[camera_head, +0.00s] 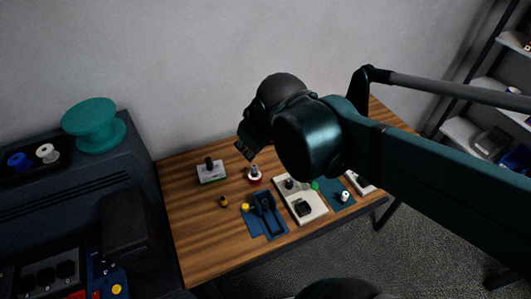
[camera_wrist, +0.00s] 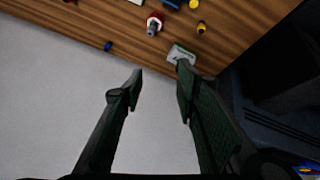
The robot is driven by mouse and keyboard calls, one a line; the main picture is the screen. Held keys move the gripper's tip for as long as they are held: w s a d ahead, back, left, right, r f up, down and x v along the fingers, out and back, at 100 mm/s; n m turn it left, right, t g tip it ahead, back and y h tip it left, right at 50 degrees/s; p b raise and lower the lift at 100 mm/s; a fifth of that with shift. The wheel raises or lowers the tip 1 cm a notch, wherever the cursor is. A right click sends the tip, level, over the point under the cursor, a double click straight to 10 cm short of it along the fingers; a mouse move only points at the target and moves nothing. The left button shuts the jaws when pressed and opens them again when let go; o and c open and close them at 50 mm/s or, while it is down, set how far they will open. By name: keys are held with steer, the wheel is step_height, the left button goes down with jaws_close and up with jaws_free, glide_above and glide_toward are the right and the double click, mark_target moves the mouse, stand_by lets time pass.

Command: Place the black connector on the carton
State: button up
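A small white box with a green lower edge (camera_head: 212,175), possibly the carton, sits at the back left of the wooden table; a dark upright piece (camera_head: 208,162) shows on its top. A black block (camera_head: 303,208) lies on a white board (camera_head: 312,217) at the front right, and another small dark piece (camera_head: 289,183) stands on that board. I cannot tell which dark piece is the black connector. My gripper (camera_wrist: 160,76) is open and empty, above the table's back edge. In the wrist view the white box (camera_wrist: 179,54) appears just beyond the right fingertip.
A blue tray (camera_head: 276,225) lies at the table's front, with a yellow-and-black piece (camera_head: 223,201) to its left. A red-and-white piece (camera_head: 254,177) stands behind it. A blue mat (camera_head: 328,190) is at the right. Bare wood (camera_head: 195,235) fills the front left.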

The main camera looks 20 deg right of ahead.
steer(key=shift+s+d+m+t, duration=0.2)
steer(key=shift+s+m, duration=0.5)
steer(key=shift+s, duration=0.05)
steer(key=shift+s+d+m+t, duration=0.2)
steer(key=shift+s+d+m, duration=0.05)
steer(key=shift+s+m, duration=0.5)
steer(key=shift+s+d+m+t, duration=0.2)
steer(key=shift+s+m, duration=0.45)
steer(key=shift+s, duration=0.15)
steer(key=shift+f, duration=0.1)
step_height(320, 180, down, 8)
steer(key=b, duration=0.8)
steer(key=shift+f+b, duration=0.25)
steer(key=shift+b, duration=0.1)
